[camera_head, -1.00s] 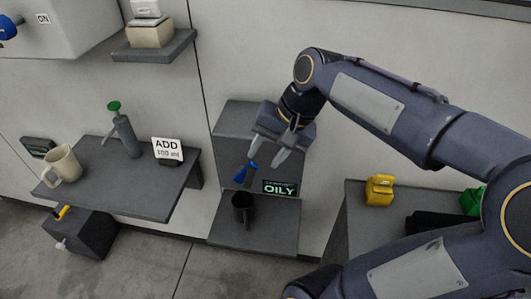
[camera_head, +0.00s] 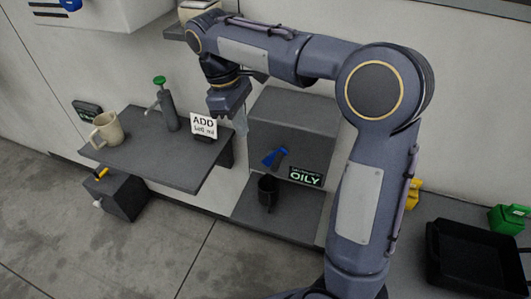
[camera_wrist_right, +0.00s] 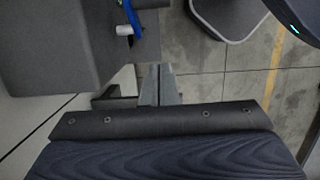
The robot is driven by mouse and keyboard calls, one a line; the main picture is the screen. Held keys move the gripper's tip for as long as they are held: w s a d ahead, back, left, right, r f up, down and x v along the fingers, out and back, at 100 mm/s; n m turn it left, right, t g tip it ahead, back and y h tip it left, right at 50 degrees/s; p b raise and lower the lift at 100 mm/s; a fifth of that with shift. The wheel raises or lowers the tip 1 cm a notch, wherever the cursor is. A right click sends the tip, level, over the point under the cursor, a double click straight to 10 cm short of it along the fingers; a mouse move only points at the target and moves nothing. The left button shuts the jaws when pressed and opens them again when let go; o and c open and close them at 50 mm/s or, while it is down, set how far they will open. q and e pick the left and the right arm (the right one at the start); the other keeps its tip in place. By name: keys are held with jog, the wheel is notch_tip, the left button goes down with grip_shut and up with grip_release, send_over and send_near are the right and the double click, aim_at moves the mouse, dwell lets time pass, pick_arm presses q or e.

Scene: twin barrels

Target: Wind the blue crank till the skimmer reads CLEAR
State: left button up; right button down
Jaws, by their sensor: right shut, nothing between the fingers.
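The blue crank (camera_head: 273,157) sticks out from the front of a grey box unit (camera_head: 290,122). The skimmer display (camera_head: 305,177) below it reads OILY. My right gripper (camera_head: 241,122) is up and left of the crank, apart from it, beside the ADD card (camera_head: 204,126); its fingers are partly hidden by its own body. In the right wrist view my fingers (camera_wrist_right: 160,85) are shut and empty, and a blue part (camera_wrist_right: 131,17) with a pale peg shows above them. My left gripper is not in view.
A black cup (camera_head: 267,190) stands under the crank. A black tray (camera_head: 478,255), a green item (camera_head: 509,218) and a yellow item (camera_head: 412,194) are at right.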

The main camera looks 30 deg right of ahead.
aim_at(269, 155)
jog(key=s+d+f, duration=0.3)
jog(key=s+f, duration=0.1)
jog(key=f, duration=0.3)
jog(key=shift+s+d+f, duration=0.15)
jog(key=shift+d+f, duration=0.1)
jog(key=shift+d, duration=0.1)
jog(key=shift+s+d+t+y+b, duration=0.2)
jog(key=shift+t+y+b, duration=0.2)
jog(key=shift+b, duration=0.1)
jog(key=shift+s+d+f+b, duration=0.1)
jog(key=shift+s+d+b, duration=0.05)
jog(key=shift+b, duration=0.15)
